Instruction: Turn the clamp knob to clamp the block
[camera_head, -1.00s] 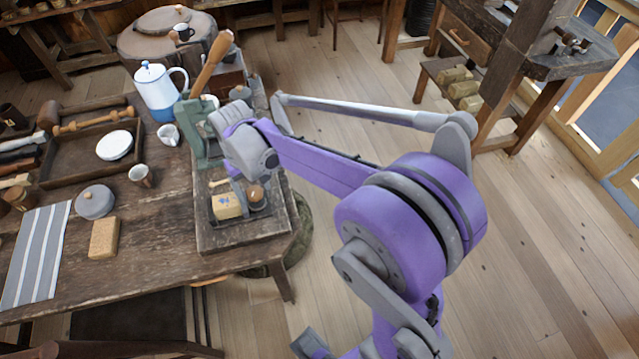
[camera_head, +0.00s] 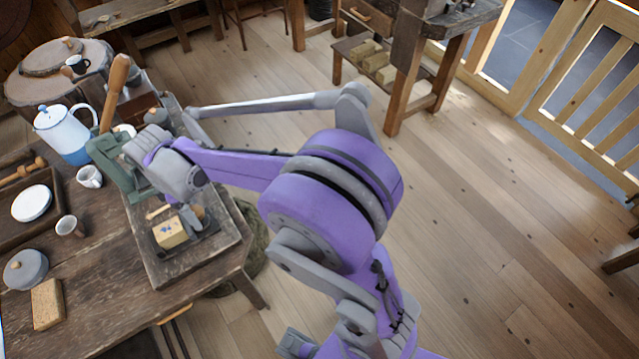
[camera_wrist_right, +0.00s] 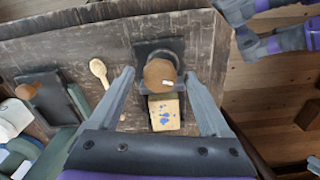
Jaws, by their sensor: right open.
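The clamp knob (camera_wrist_right: 160,75) is a round brown wooden knob on a dark metal clamp (camera_wrist_right: 158,50). It also shows, partly covered, beside my gripper in the head view. The pale block (camera_wrist_right: 164,114) with blue marks lies right beside the knob; in the head view the block (camera_head: 170,232) sits on the wooden board. My right gripper (camera_wrist_right: 159,72) is open, with its fingers on either side of the knob and visible gaps to it. In the head view the right gripper (camera_head: 192,216) reaches down over the clamp. Purple and grey parts of mine show at the wrist view's upper right.
A wooden spoon (camera_wrist_right: 98,70) lies beside the clamp. A green press (camera_head: 118,170) with a wooden handle stands behind my gripper. A blue-white jug (camera_head: 65,133), a white cup (camera_head: 89,177) and a lidded grey pot (camera_head: 25,269) stand on the table. Open floor lies to the right.

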